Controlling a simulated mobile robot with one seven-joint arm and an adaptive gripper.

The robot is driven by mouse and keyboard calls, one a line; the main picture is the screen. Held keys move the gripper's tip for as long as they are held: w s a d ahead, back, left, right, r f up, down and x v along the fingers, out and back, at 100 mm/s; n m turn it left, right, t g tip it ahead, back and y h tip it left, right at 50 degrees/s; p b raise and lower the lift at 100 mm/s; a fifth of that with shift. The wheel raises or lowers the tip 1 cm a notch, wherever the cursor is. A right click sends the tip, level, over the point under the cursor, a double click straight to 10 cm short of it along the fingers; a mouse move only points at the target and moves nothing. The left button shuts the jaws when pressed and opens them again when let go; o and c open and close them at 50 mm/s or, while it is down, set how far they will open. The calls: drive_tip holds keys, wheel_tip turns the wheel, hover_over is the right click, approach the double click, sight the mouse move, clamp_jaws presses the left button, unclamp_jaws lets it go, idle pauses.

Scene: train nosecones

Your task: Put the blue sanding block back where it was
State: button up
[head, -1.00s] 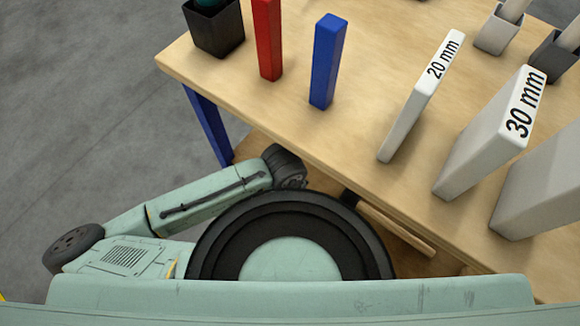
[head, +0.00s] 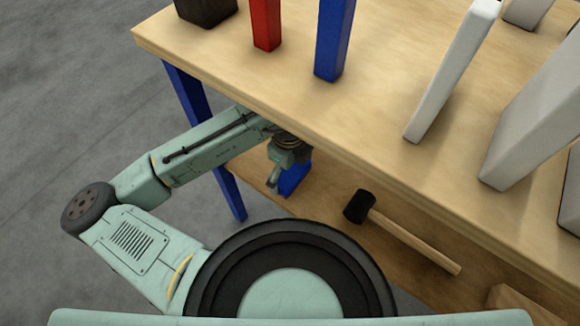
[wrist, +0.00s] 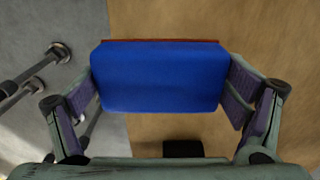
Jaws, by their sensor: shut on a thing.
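The blue sanding block (wrist: 160,77) fills the upper middle of the wrist view, with a thin red layer along its far edge. My gripper (wrist: 165,95) is shut on it, one finger at each side. In the head view my gripper (head: 282,172) is below the tabletop's front edge, near the left end. Part of the blue block (head: 295,179) shows beside it there. The wrist view shows the block above the edge of a wooden lower shelf, with grey floor to the left. I cannot tell its height above the shelf.
A mallet (head: 400,235) with a black head lies on the lower shelf (head: 350,238), right of my gripper. The tabletop (head: 280,95) overhangs my arm. It carries a red block (head: 265,25), a tall blue block (head: 333,40) and white blocks (head: 455,70). A blue table leg (head: 205,130) stands left.

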drive_tip(key=w, duration=0.3)
drive_tip(key=shift+w+d+f, duration=0.1)
drive_tip(key=shift+w+f, duration=0.05)
drive_tip(key=shift+w, duration=0.1)
drive_tip(key=shift+f, duration=1.8)
drive_tip(key=shift+f, duration=0.15)
drive_tip(key=o, duration=0.8)
drive_tip(key=shift+o, duration=0.2)
drive_tip(key=shift+r+p, duration=0.3)
drive_tip(key=shift+r, duration=3.6)
